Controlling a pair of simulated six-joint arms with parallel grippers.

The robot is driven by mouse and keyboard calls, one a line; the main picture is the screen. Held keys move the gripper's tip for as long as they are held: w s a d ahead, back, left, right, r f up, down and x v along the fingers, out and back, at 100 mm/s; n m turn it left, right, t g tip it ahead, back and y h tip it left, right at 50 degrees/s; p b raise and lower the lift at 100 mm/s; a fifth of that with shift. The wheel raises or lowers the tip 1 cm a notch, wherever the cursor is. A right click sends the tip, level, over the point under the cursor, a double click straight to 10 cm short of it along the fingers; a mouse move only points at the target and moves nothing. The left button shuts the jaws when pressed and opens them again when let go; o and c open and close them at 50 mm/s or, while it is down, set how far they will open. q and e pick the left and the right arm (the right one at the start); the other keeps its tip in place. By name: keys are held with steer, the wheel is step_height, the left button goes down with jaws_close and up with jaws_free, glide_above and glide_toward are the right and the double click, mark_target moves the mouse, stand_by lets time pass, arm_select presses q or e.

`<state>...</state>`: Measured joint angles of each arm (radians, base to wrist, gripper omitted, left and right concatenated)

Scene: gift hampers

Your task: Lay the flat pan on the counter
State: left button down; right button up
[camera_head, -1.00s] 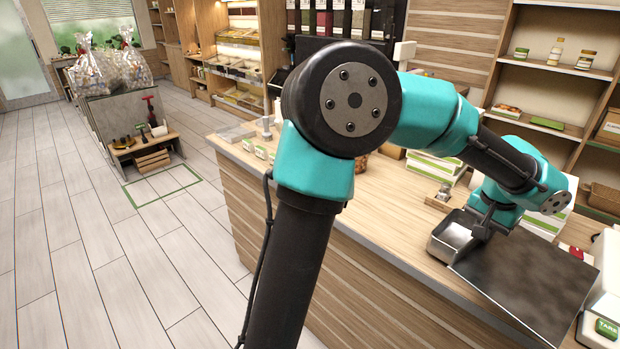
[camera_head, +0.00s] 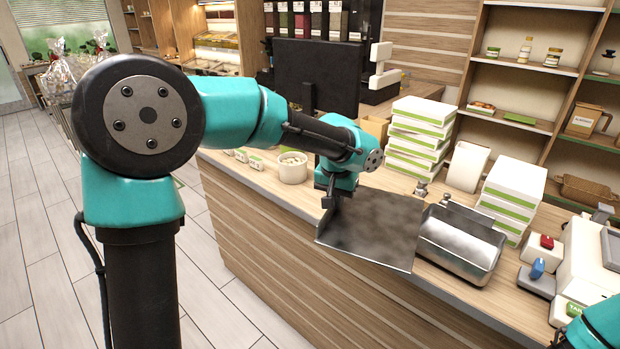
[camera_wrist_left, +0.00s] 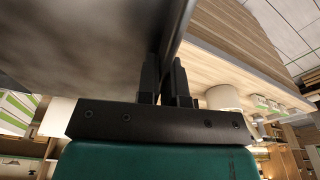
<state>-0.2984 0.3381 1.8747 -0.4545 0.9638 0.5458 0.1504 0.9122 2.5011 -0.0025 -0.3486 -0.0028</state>
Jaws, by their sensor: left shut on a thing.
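The flat pan (camera_head: 375,228) is a thin, dark grey, mottled sheet over the counter (camera_head: 290,200), left of a shiny metal bin. It lies roughly level, and its near edge reaches past the counter's front edge. I cannot tell whether it touches the counter top. My left gripper (camera_head: 328,198) is shut on the pan's left edge. In the left wrist view the gripper's fingers (camera_wrist_left: 166,78) close around the rim of the pan (camera_wrist_left: 75,45). A teal part of my right arm shows at the bottom right corner, but its gripper is out of view.
The metal bin (camera_head: 460,243) stands just right of the pan. Stacked white-green boxes (camera_head: 420,135) and more boxes (camera_head: 513,195) stand behind. A white tub (camera_head: 292,167) is left of my gripper. A scale or register (camera_head: 590,270) fills the right end.

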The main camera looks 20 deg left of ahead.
arm_select(q)
steer(key=w+a+f+n, duration=0.1)
steer(key=w+a+n, duration=0.3)
steer(key=w, duration=0.2)
steer(key=w+a+f+n+y, duration=0.1)
steer(key=w+a+f+n, duration=0.1)
steer(key=w+a+n, duration=0.2)
steer(key=w+n, duration=0.1)
steer(key=w, duration=0.2)
steer(key=shift+f+n, duration=0.15)
steer(key=shift+n, duration=0.15)
steer(key=shift+f, duration=0.1)
steer(key=shift+f, duration=2.4)
steer(key=shift+f, duration=0.1)
steer(key=shift+f, duration=0.75)
steer(key=shift+f, duration=0.65)
jaws_free()
stand_by(0.5)
